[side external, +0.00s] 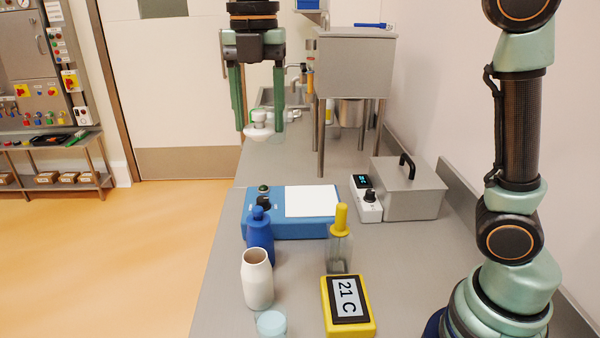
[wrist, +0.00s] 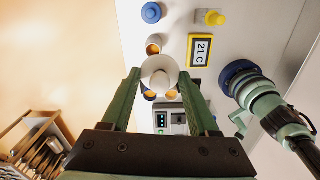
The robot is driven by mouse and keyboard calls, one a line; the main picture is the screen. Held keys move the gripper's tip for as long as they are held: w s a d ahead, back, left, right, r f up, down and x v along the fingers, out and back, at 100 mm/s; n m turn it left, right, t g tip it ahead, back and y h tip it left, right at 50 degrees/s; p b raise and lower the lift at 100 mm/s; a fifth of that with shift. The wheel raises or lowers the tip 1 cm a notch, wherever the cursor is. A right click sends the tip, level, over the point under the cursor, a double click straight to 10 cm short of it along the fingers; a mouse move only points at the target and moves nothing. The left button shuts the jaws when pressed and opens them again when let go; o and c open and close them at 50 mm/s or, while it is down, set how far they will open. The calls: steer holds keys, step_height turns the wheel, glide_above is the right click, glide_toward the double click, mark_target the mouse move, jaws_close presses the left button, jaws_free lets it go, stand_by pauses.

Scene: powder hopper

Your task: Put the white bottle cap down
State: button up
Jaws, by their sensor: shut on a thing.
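The white bottle (side external: 257,283) stands upright and open on the near part of the bench, well apart from the cap. My gripper points down, its fingers shut on the cap.
Behind are a blue device (side external: 290,222), a grey handled box (side external: 408,190) and the steel hopper (side external: 355,65).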

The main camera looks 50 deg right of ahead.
steer(key=s+d+f+m, duration=0.2)
steer(key=d+f+m, duration=0.15)
steer(key=d, duration=0.75)
steer(key=s+d+f+m, duration=0.2)
steer(key=d+m, duration=0.2)
steer(key=d, duration=0.6)
step_height(320, 180, down, 20)
steer(key=shift+w+d, duration=0.2)
steer(key=shift+d, duration=0.05)
steer(key=shift+f, duration=0.65)
steer(key=o, duration=1.3)
steer(key=shift+r, duration=0.1)
